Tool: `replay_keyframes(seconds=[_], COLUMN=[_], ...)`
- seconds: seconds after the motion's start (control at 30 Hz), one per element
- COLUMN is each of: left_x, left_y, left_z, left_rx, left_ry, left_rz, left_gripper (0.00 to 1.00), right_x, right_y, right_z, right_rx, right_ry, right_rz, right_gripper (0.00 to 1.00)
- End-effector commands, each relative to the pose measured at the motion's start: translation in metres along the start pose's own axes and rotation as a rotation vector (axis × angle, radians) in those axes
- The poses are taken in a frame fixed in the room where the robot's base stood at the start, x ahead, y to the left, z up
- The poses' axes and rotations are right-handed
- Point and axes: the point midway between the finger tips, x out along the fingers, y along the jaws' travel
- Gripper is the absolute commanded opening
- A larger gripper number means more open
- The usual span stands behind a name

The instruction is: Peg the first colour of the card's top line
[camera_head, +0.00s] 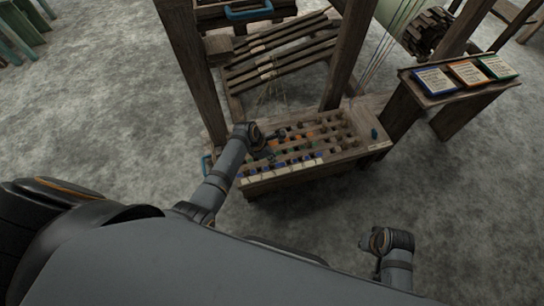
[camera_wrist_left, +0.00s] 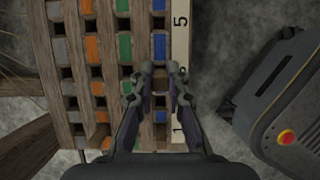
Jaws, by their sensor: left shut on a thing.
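The wooden peg board (camera_head: 335,158) lies on the loom's front bench, with rows of coloured pegs and a pale numbered strip (camera_head: 262,176) along its near edge. My left gripper (camera_head: 278,146) is over the left part of the board. In the left wrist view my left gripper (camera_wrist_left: 160,72) points at the blue row beside the strip (camera_wrist_left: 180,48). My right gripper (camera_head: 377,262) is low at the right, away from the board.
Loom posts (camera_head: 345,55) rise behind the board. The card stand (camera_head: 455,98) is at the right. A small teal thing (camera_head: 374,134) is on the bench's right end. In the wrist view, green (camera_wrist_left: 125,48), orange (camera_wrist_left: 92,50) and grey (camera_wrist_left: 60,50) rows lie left of the blue one.

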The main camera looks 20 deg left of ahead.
Motion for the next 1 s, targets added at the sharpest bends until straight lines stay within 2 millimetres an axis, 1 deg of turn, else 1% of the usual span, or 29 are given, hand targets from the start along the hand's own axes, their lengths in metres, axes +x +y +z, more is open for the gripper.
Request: replay_keyframes(seconds=[0.27,0.57,0.67,1.0], left_x=[-0.001,0.001,0.004,0.023], left_y=[0.000,0.000,0.000,0.000], left_z=[0.003,0.002,0.001,-0.007], left_rx=[0.000,0.000,0.000,-0.001], left_ry=[0.000,0.000,0.000,0.000], left_rz=[0.000,0.000,0.000,0.000], left_gripper=[0.02,0.02,0.02,0.02], right_x=[-0.009,-0.007,-0.005,0.005], right_y=[0.000,0.000,0.000,0.000], right_z=[-0.001,-0.001,-0.001,0.000], right_rx=[0.000,0.000,0.000,0.000], right_ry=[0.001,0.001,0.001,0.001], right_rz=[0.000,0.000,0.000,0.000], right_gripper=[0.00,0.00,0.00,0.00])
